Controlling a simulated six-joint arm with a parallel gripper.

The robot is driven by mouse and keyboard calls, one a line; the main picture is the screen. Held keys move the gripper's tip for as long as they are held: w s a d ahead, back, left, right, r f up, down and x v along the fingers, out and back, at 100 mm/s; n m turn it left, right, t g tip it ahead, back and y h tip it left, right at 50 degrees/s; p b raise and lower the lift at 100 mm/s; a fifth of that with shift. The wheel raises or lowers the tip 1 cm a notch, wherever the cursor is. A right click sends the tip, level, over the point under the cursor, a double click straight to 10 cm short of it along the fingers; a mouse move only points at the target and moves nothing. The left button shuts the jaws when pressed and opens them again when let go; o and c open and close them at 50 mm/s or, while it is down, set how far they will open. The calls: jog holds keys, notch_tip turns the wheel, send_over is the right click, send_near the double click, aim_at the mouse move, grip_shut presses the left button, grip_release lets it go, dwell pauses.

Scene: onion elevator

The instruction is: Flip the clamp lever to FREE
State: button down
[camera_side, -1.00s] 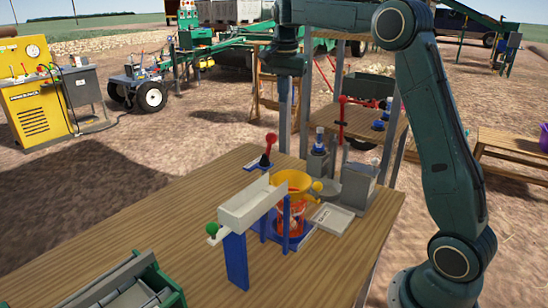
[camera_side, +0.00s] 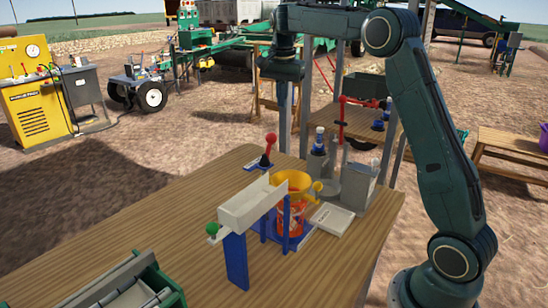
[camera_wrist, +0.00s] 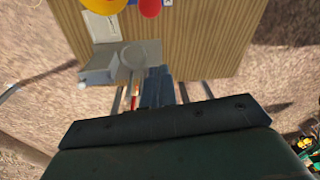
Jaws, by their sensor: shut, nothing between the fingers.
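A long red lever (camera_side: 342,120) stands by the post behind the table, with a red bar reaching right from its top. A short red-knobbed lever (camera_side: 270,139) rises from a blue base on the table. No readable label tells me which is the clamp lever. My gripper points down behind the table's far edge in the side view (camera_side: 284,145), left of the long lever. In the wrist view my gripper (camera_wrist: 157,72) shows its fingers together and empty. A small red piece (camera_wrist: 134,100) lies left of them there; I cannot tell what it belongs to.
A yellow funnel (camera_side: 293,181), a white chute (camera_side: 244,205) with a green knob, and a grey box (camera_side: 357,187) stand on the wooden table (camera_side: 150,215). Grey posts rise behind it.

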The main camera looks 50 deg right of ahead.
aim_at(268, 149)
notch_tip(268, 149, down, 10)
jog(key=shift+s+a+r, duration=0.1)
jog(key=shift+a+r, duration=0.35)
jog(key=shift+a, duration=0.35)
jog(key=shift+a+r, duration=0.4)
jog(key=shift+a, duration=0.35)
